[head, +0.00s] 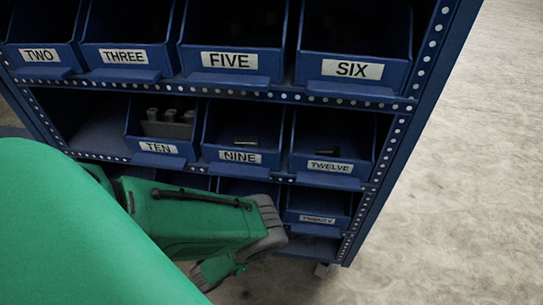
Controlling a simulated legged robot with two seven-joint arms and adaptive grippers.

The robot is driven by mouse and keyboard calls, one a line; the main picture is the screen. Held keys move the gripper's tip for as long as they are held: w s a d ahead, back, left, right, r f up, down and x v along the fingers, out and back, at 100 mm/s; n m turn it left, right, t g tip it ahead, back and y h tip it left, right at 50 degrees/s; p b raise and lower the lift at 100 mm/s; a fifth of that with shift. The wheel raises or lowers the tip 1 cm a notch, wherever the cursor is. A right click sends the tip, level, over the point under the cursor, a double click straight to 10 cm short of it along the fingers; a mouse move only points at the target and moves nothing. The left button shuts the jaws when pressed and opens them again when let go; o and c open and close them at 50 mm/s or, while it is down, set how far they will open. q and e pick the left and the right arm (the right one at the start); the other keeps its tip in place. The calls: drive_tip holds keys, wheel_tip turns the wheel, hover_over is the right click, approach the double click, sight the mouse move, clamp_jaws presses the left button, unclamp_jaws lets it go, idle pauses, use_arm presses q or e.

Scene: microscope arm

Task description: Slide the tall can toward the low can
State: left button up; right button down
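Neither a tall can nor a low can shows in the head view. A green arm of mine comes in from the left and reaches across the lower shelf rows. It ends in view at a grey ribbed part, with a smaller green piece below it. No gripper fingers can be made out on it. My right gripper does not show either.
A blue shelf rack (399,165) holds labelled blue bins. The TEN bin (158,148) holds a grey part with upright pegs. The NINE bin (240,156) and the TWELVE bin (329,168) each hold a small dark item. Bare concrete floor (460,200) lies clear at right.

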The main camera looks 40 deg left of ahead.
use_arm(q)
drive_tip(key=w+b, duration=0.1)
drive_tip(key=w, duration=0.3)
drive_tip(key=w+d+b, duration=0.1)
drive_tip(key=w, duration=0.3)
drive_tip(key=w+d+b, duration=0.1)
drive_tip(key=w, duration=0.3)
drive_tip(key=shift+b, duration=0.4)
drive_tip(key=shift+w+f+b, duration=0.2)
drive_tip(key=shift+w+b, duration=0.2)
drive_tip(key=shift+w, duration=0.2)
drive_tip(key=c, duration=1)
drive_tip(key=o, duration=1.4)
drive_tip(key=shift+s, duration=0.1)
